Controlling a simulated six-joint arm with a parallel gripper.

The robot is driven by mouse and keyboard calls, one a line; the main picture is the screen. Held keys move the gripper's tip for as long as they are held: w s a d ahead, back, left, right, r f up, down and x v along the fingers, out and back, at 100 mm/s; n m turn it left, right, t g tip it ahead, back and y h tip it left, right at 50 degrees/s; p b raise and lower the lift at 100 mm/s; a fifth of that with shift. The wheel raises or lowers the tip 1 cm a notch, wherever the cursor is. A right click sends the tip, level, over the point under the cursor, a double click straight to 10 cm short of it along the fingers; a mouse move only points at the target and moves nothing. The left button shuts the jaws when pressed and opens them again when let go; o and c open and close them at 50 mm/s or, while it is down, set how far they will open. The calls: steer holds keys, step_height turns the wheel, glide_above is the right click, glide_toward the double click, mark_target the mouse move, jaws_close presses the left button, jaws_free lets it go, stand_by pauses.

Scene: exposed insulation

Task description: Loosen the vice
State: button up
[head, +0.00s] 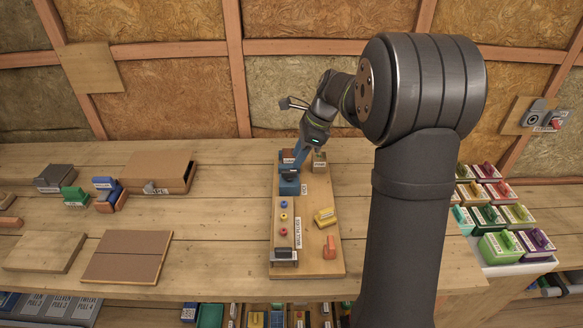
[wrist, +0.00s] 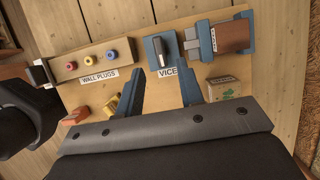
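The blue vice (wrist: 172,72) is mounted on the wooden board, with a "VICE" label on its front edge in the wrist view. A dark grey lever handle (wrist: 157,50) stands on it. A brown block (wrist: 234,37) sits between its blue jaws. In the head view the vice (head: 289,188) is partly hidden by my gripper. My gripper (wrist: 160,77) has two blue fingers spread apart with nothing between them. They point toward the vice's front edge, short of the handle. In the head view my gripper (head: 300,158) is above the vice.
The board (head: 318,262) also carries a wall plugs block (wrist: 92,64) with coloured plugs, a yellow piece (head: 325,217), an orange piece (head: 330,247) and a small labelled box (wrist: 232,86). A brown box (head: 160,171) stands left. Coloured boxes (head: 500,244) fill a tray at right.

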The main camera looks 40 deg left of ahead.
mark_target(290, 171)
steer(key=x, duration=0.5)
steer(key=shift+f, duration=0.3)
jaws_close()
